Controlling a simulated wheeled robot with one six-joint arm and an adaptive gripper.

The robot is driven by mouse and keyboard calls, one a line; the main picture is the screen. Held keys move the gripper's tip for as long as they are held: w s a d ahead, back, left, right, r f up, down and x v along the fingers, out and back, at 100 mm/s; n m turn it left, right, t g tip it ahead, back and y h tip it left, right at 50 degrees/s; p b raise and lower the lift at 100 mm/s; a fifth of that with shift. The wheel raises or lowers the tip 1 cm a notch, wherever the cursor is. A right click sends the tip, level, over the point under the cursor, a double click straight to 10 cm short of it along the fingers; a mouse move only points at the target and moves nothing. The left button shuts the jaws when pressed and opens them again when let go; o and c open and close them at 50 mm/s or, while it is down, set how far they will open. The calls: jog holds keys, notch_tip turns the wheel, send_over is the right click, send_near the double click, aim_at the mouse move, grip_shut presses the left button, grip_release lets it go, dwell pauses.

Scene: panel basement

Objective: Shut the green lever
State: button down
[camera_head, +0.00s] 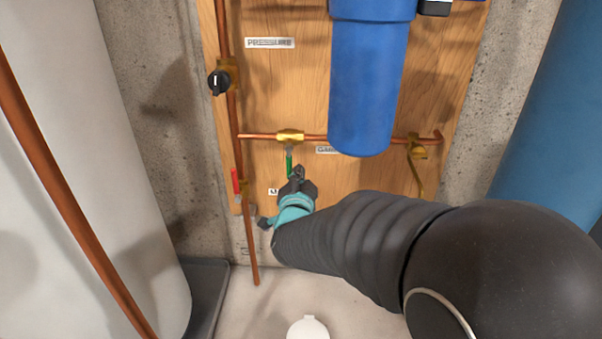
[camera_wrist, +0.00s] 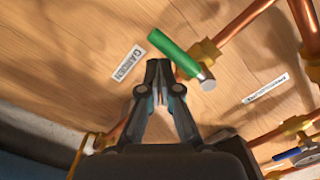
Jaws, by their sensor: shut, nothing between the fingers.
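The green lever (camera_head: 289,164) hangs down from a brass valve (camera_head: 290,136) on the horizontal copper pipe, so it stands across the pipe. In the wrist view the green lever (camera_wrist: 173,52) lies just beyond and right of my fingertips, its silver-coloured part (camera_wrist: 206,82) toward the brass valve body (camera_wrist: 207,52). My gripper (camera_head: 298,172) is at the lower end of the lever in the head view. In the wrist view my gripper (camera_wrist: 160,66) is shut with nothing between its fingers. I cannot tell whether the fingertips touch the lever.
A red lever (camera_head: 236,181) is on the vertical copper pipe at the left. A blue filter housing (camera_head: 370,85) hangs right of the valve. A black knob (camera_head: 218,82) is at upper left. A white tank (camera_head: 90,170) stands left, a blue tank (camera_head: 555,110) right.

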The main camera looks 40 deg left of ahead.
jog(key=shift+s+a+f, duration=0.15)
jog(key=shift+s, duration=0.05)
dwell(0.5)
